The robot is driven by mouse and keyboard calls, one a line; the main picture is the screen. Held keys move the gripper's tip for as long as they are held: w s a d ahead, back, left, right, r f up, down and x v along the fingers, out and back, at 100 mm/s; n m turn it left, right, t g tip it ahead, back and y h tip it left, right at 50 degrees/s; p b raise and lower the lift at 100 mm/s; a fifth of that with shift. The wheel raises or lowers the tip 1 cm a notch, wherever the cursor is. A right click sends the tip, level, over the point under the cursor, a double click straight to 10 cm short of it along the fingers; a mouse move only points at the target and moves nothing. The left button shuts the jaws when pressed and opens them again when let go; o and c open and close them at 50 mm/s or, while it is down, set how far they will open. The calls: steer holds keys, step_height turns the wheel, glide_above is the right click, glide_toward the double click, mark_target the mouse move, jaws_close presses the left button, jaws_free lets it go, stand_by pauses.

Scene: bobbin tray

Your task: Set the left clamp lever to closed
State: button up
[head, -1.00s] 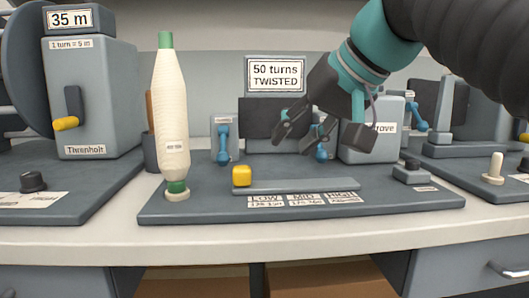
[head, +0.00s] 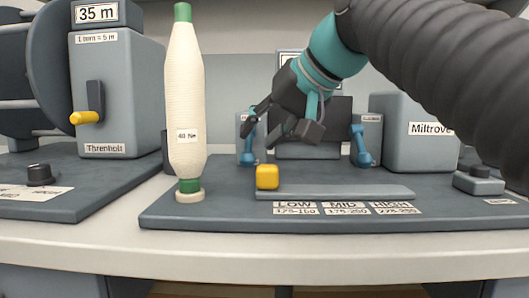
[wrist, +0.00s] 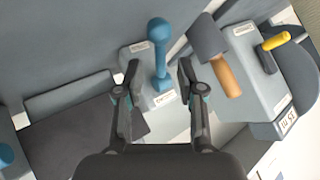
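The left clamp lever (head: 247,152) is a blue handle with a round knob, on a grey labelled plate at the back of the bench unit. Its upper part is partly behind my gripper in the head view. In the wrist view the lever (wrist: 160,52) stands ahead, between the two finger lines. My gripper (head: 259,136) is open and empty, with its fingers pointing toward the lever; in the wrist view its fingers (wrist: 160,70) are spread on either side of the lever, and I cannot tell whether they touch it. The plate's label is too small to read.
A similar blue lever (head: 361,148) stands to the right. A tall cream bobbin (head: 185,100) stands at the left front. A yellow block (head: 267,177) sits on the slider bar (head: 340,192). The Threnholt box (head: 105,95) is left, the Miltrove box (head: 418,140) right.

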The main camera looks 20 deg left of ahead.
mark_target(251, 144)
steer(key=shift+b+x, duration=0.3)
steer(key=shift+x, duration=2.1)
jaws_close()
